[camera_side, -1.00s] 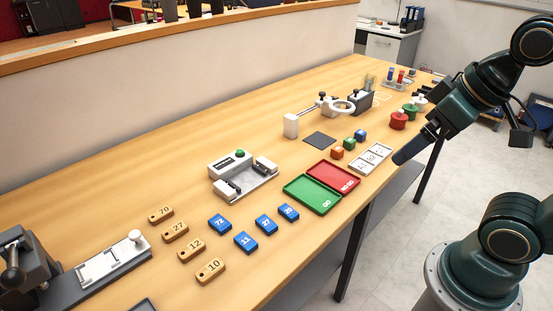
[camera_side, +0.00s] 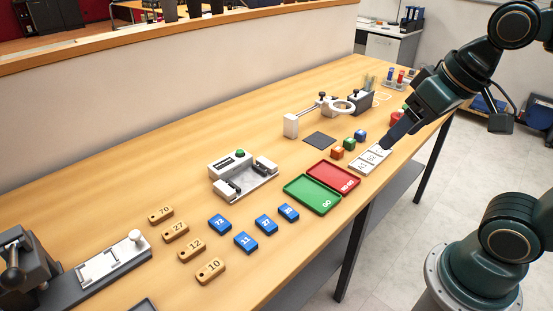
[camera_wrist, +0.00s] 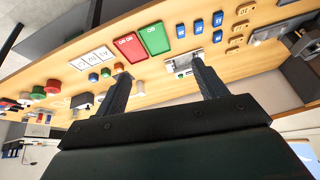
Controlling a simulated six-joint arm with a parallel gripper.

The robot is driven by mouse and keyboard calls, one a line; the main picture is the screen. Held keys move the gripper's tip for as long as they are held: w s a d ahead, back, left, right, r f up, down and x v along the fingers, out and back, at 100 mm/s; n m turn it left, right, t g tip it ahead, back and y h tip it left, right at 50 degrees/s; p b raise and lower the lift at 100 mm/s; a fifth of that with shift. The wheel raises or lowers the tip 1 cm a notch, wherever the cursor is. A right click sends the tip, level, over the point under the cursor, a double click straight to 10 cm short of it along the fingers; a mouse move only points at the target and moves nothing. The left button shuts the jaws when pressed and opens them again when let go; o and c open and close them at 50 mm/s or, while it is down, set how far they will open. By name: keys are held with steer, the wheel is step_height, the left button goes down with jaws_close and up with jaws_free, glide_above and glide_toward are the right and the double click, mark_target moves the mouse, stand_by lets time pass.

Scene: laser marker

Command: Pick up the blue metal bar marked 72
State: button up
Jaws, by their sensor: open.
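The blue metal bar marked 72 (camera_side: 219,223) lies flat on the wooden bench, left of the other blue bars and just below the white fixture. In the wrist view a blue bar near the fixture (camera_wrist: 217,37) appears to be it, but its number is too small to read. My gripper (camera_side: 395,138) is up near the white marked tray, far to the right of the bar. In the wrist view my gripper (camera_wrist: 161,72) has its two fingers wide apart with nothing between them.
Blue bars, one marked 11 (camera_side: 245,242), and several wooden tags (camera_side: 174,231) lie around the bar. The white fixture with a green button (camera_side: 240,175), green tray (camera_side: 312,195) and red tray (camera_side: 333,177) stand between it and my gripper.

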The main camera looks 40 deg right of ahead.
steer(key=w+a+m+g+y, duration=0.1)
steer(key=w+a+m, duration=0.15)
steer(key=w, duration=0.25)
steer(key=w+a+f+m+g, duration=0.1)
steer(key=w+a+m, duration=0.15)
steer(key=w, duration=0.35)
steer(key=w+a+m+g+y, duration=0.1)
steer(key=w+a+m, duration=0.15)
steer(key=w, duration=0.25)
steer(key=w+a+f+m+g+y, duration=0.1)
steer(key=w+a+f+m, duration=0.2)
steer(key=w+f, duration=0.3)
steer(key=w+a+f+m+g+y, duration=0.1)
steer(key=w+a+f+m, duration=0.3)
steer(key=w+f+m, duration=0.1)
steer(key=shift+w+f+m+g, duration=0.35)
steer(key=shift+w+f, duration=0.15)
steer(key=shift+f, duration=0.2)
steer(key=shift+a+f, duration=0.1)
steer(key=shift+a, duration=0.05)
glide_toward(220, 224)
steer(key=shift+w+a+f, duration=0.1)
steer(key=shift+w+f, duration=0.05)
steer(key=shift+f, duration=1.25)
